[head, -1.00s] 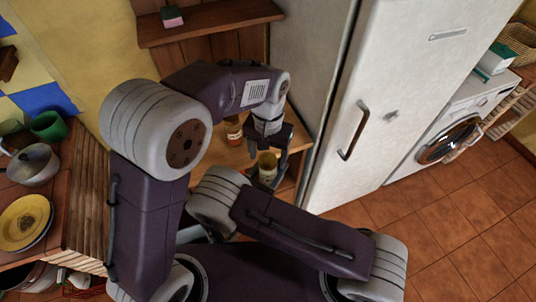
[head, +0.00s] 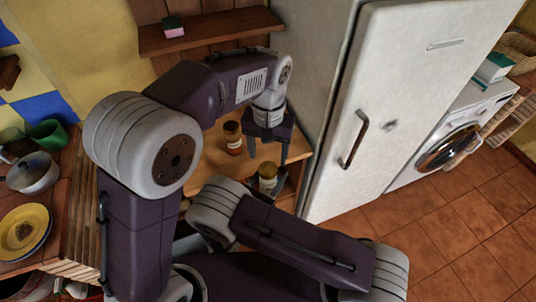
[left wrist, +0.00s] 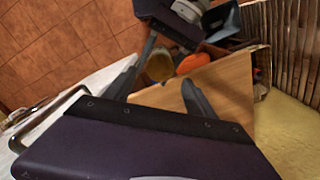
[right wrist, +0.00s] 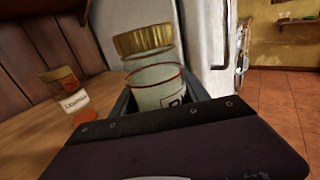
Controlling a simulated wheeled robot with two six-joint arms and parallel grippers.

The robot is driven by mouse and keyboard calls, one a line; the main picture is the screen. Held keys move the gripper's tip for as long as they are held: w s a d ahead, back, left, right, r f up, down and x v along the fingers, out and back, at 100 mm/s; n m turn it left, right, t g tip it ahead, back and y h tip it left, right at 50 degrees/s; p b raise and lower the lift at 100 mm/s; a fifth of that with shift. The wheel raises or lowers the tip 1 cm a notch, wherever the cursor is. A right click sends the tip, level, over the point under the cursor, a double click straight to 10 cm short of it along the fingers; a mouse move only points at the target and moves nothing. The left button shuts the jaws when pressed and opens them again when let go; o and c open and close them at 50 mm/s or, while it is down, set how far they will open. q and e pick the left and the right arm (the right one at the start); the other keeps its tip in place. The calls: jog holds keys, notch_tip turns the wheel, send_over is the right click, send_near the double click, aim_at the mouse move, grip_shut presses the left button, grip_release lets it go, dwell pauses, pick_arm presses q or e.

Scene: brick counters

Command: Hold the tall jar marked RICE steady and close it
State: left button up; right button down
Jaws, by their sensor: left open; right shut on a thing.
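The RICE jar (right wrist: 160,95) stands upright in my right gripper (right wrist: 165,105). In the head view the lid (head: 267,168) tops the jar. My left gripper (head: 268,157) is open and empty above the lid, fingers pointing down. In the left wrist view the lid (left wrist: 160,66) shows between its fingers.
A brown jar (head: 233,137) stands on the wooden surface to the left; it also shows with a pale label in the right wrist view (right wrist: 75,102). The white fridge (head: 400,100) rises close on the right. A wooden shelf (head: 215,35) hangs behind.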

aim_at(268, 168)
pick_arm(q)
notch_tip(268, 168, up, 3)
jog(key=n, duration=0.3)
jog(key=shift+f, duration=0.15)
jog(key=shift+f, duration=0.15)
notch_tip(268, 168, down, 8)
jog(key=shift+r, duration=0.1)
grip_shut()
jog(key=shift+o, duration=0.9)
grip_release()
